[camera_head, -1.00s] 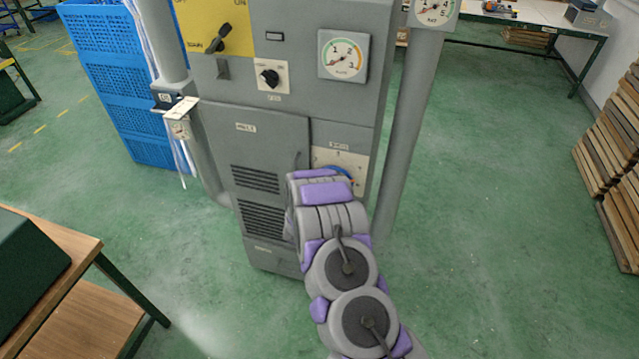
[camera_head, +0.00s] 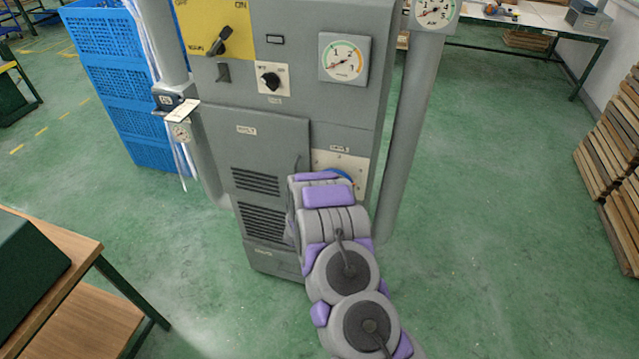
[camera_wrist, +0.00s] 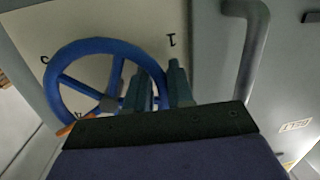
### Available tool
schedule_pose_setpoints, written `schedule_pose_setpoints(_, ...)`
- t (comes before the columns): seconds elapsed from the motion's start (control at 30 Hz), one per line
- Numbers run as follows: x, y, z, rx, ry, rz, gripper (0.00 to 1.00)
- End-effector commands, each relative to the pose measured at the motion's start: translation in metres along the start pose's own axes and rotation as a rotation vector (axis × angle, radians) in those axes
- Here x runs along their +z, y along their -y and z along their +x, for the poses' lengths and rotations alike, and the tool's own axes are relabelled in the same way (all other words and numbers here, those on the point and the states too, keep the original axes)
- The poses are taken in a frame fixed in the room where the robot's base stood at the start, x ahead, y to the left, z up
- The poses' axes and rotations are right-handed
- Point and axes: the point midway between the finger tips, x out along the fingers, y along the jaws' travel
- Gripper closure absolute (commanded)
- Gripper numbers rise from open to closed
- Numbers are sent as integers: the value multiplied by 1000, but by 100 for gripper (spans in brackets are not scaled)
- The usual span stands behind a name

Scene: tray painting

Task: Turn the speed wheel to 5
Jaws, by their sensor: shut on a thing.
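The speed wheel (camera_wrist: 96,44) is a blue spoked handwheel on a pale plate (camera_wrist: 30,28). An orange pointer (camera_wrist: 75,126) shows at its lower left in the wrist view. A "1" is legible on the plate above the wheel's right side; another mark at the left is unclear. My gripper (camera_wrist: 160,80) is shut on the right part of the wheel rim, with a finger on either side of it. In the head view only a blue bit of the wheel (camera_head: 341,173) shows above my arm, which hides the rest and the gripper.
The grey cabinet (camera_head: 270,150) carries a yellow switch panel (camera_head: 190,20), a black knob (camera_head: 270,81) and a gauge (camera_head: 344,58). A handle bar (camera_wrist: 250,50) is right of the wheel. A grey pipe (camera_head: 405,140) stands close by.

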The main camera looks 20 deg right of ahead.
Motion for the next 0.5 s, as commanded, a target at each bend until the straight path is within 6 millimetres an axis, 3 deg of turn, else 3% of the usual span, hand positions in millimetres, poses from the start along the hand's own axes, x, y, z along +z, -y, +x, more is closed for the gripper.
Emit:
schedule_pose_setpoints(0.43, 2, 2, -1, -5, 3, 1, 100)
schedule_pose_setpoints(0.47, 2, 2, -1, -5, 3, 1, 75)
schedule_pose_setpoints(0.5, 2, 2, -1, -5, 3, 1, 71)
